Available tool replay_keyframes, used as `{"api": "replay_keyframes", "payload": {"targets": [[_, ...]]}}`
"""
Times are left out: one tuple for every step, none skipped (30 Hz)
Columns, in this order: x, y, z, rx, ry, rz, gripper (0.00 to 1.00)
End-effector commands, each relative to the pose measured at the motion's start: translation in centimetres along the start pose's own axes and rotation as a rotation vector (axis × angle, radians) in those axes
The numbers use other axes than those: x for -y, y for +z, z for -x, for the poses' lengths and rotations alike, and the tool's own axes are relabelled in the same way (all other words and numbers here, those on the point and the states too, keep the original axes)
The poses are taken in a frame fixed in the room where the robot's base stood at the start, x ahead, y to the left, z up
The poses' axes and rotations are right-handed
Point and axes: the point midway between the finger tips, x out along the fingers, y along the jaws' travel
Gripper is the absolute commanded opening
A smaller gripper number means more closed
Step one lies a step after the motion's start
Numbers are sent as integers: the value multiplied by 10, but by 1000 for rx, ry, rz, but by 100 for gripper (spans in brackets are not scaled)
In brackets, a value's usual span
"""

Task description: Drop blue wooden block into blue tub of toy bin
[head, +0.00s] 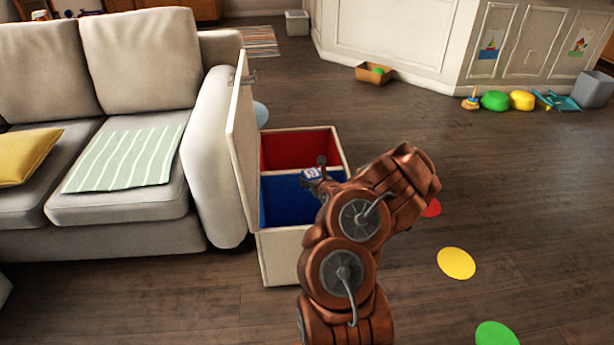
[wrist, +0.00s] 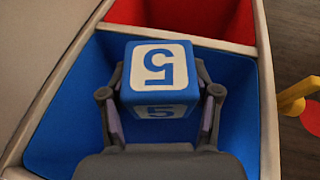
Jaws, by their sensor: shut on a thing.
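The blue wooden block (wrist: 187,65) is blue and white with a number 5 on its faces. My gripper (wrist: 160,100) is shut on it, with one finger on each side. In the wrist view the block shows over the blue tub (wrist: 80,105) of the toy bin. In the head view the block (head: 312,174) and my gripper (head: 316,172) are above the bin, over the blue tub (head: 282,203); my arm hides part of the tub. The toy bin (head: 280,258) is cream, with a red tub (head: 290,150) behind the blue one. Its lid (head: 243,140) stands open on the left.
A grey sofa (head: 150,215) stands close to the bin's left side. Coloured floor spots, such as a yellow one (head: 456,263), lie to the right on open wooden floor. A small brown box (head: 373,74) and several toys lie at the back.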

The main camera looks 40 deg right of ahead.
Motion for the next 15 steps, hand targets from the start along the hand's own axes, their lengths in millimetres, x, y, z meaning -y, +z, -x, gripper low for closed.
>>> {"api": "replay_keyframes", "payload": {"targets": [[-1,-3,-2,0,1,1,25],[-1,-4,-2,0,2,1,25],[-2,-6,-3,0,3,2,25],[-2,-8,-4,0,3,2,25],[-2,-10,-5,0,3,3,25],[-2,-13,-6,0,3,2,25],[-2,-15,-7,0,3,2,25],[-2,-17,-8,0,2,2,25],[-1,-20,-9,0,2,1,25],[-1,-23,-10,0,1,1,25],[-1,-25,-11,0,1,1,25],[0,-28,-12,1,1,2,25],[0,-31,-13,0,1,2,25],[0,-33,-14,0,1,2,25],[0,-36,-15,0,1,2,25]]}}
